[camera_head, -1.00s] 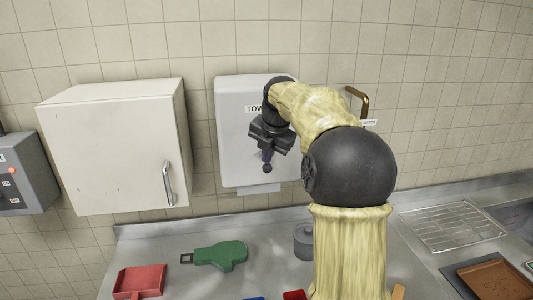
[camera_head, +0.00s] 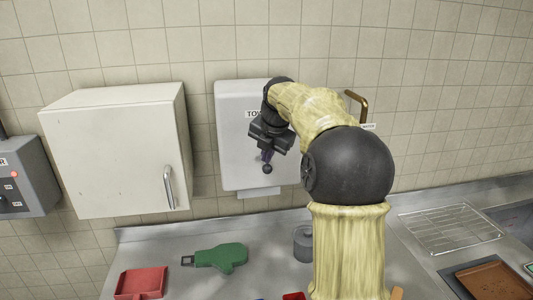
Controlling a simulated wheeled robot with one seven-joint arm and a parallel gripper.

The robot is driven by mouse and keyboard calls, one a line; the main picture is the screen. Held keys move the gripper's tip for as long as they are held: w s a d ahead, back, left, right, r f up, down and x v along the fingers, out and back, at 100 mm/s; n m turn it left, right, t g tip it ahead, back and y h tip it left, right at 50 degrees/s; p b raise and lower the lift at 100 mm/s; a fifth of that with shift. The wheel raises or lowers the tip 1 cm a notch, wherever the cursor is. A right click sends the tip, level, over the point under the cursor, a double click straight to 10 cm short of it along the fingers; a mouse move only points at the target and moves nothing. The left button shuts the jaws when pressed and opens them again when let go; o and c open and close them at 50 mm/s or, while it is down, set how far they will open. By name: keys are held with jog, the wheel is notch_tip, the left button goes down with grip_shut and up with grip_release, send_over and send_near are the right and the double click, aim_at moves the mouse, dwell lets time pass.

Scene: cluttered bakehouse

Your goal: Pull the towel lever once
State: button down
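The white towel dispenser (camera_head: 237,160) hangs on the tiled wall, with a label that begins "TOW" partly hidden behind my arm. A white strip (camera_head: 259,192) shows at its bottom edge. The towel lever (camera_head: 267,168) has a dark round knob and stands out low on the dispenser's front. My gripper (camera_head: 268,150) is in front of the dispenser, just above the knob, around or close to the upper part of the lever. Its fingers are small and dark here, so I cannot tell whether they touch or close on the lever.
A white wall cabinet (camera_head: 115,155) hangs at left, beside a grey control box (camera_head: 22,175).

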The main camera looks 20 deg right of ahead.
jog(key=shift+w+d+r+p, duration=0.1)
jog(key=shift+w+r+p, duration=0.3)
jog(key=shift+r+p, duration=0.55)
jog(key=shift+w+d+r+p, duration=0.1)
jog(key=shift+w+r+p, duration=0.25)
jog(key=shift+r+p, duration=0.55)
jog(key=shift+f, duration=0.1)
jog(key=r+p, duration=0.1)
jog(key=p, duration=0.1)
jog(key=w+r+p, duration=0.1)
jog(key=r+p, duration=0.2)
jog(key=p, duration=0.1)
jog(key=shift+w+d+r, duration=0.15)
jog(key=shift+w+r, duration=0.05)
jog(key=shift+w, duration=0.2)
jog(key=s+a+f+m+b, duration=0.3)
jog(key=s+a+f+m, duration=0.1)
jog(key=s+f+m, duration=0.4)
jog(key=s+a+f+m+g+b, duration=0.1)
jog(key=s+a+f+m+b, duration=0.3)
jog(key=s+f+m, duration=0.5)
jog(key=s+a+f+m+g+b, duration=0.1)
jog(key=s+a+f+m+b, duration=0.2)
jog(key=s+a+f+m, duration=0.2)
jog(key=s+f+m, duration=0.3)
jog(key=s+f, duration=0.4)
jog(key=f, duration=0.1)
jog(key=shift+s+f+m+b, duration=0.3)
jog(key=shift+s+b, duration=0.05)
